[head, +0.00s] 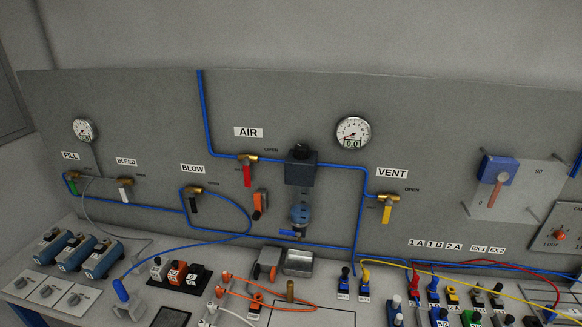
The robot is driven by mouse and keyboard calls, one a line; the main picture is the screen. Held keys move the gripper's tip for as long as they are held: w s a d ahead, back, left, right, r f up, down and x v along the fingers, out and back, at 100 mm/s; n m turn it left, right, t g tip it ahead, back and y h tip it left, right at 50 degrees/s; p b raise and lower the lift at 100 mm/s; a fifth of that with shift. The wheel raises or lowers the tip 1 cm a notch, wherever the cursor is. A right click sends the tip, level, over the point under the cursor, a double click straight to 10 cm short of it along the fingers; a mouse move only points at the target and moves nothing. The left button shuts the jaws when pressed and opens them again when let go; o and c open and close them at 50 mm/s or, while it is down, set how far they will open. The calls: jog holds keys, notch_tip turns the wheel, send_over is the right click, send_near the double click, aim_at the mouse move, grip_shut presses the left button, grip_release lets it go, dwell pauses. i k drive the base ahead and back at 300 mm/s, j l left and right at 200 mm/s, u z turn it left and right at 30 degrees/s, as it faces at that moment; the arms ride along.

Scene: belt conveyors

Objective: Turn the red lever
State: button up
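A red lever (247,176) hangs straight down from a brass valve (248,158) under the AIR label, on the blue pipe of the upright grey panel. The word OPEN stands to the right of this valve. A second reddish lever (496,190) sits at the right on a pale plate marked 0 and 90, below a blue block. It is tilted, with its round end at the upper right. I cannot tell from the frame which one the task names. My gripper is not in view.
Yellow (387,213), black (194,204), white (124,194) and green (72,185) valve levers share the panel. An orange-and-dark part (260,204) hangs right of the red lever. Cables and connectors crowd the bench below. A dark regulator (300,165) is beside the AIR valve.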

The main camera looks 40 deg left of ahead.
aim_at(246, 162)
jog(key=u, duration=1.95)
